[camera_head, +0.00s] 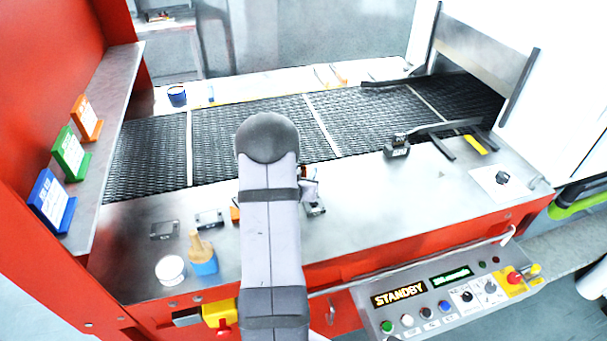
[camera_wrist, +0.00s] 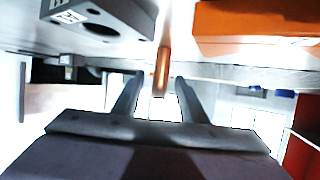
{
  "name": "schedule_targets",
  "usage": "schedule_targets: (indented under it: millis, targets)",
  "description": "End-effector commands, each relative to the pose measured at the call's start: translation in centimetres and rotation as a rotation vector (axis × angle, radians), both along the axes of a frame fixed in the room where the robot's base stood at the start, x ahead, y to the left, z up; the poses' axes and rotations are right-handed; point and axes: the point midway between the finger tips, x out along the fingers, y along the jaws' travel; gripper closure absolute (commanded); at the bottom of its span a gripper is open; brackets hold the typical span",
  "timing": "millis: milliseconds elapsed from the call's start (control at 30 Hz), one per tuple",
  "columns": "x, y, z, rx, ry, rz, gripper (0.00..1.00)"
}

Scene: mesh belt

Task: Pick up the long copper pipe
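The copper pipe (camera_wrist: 162,70) shows in the wrist view as a narrow, foreshortened copper-coloured rod. Its near end lies between the two fingers of my gripper (camera_wrist: 159,77), closer to the right one. The fingers are apart, with light gaps on both sides of the pipe, so my gripper is open. In the head view my arm hides the pipe and most of the gripper. Its full length cannot be seen.
In the wrist view a dark grey block with a hole (camera_wrist: 100,22) lies left of the pipe and an orange block (camera_wrist: 255,20) right. In the head view a blue-and-tan item (camera_head: 202,258) and white round container (camera_head: 170,270) stand left on the metal ledge, before the mesh belt (camera_head: 240,125).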

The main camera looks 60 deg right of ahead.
Motion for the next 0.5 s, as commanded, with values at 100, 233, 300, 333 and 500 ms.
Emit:
schedule_targets:
  millis: [100, 233, 300, 333, 500]
  targets:
    - [0.0, -0.11, -0.13, 0.001, 0.0, 0.0, 0.61]
    - [0.0, -0.11, -0.12, 0.001, 0.0, 0.0, 0.61]
    - [0.0, -0.1, -0.11, 0.001, 0.0, 0.0, 0.73]
    - [0.0, -0.1, -0.11, 0.001, 0.0, 0.0, 0.8]
    - [0.01, -0.1, -0.06, 0.0, 0.0, 0.0, 1.0]
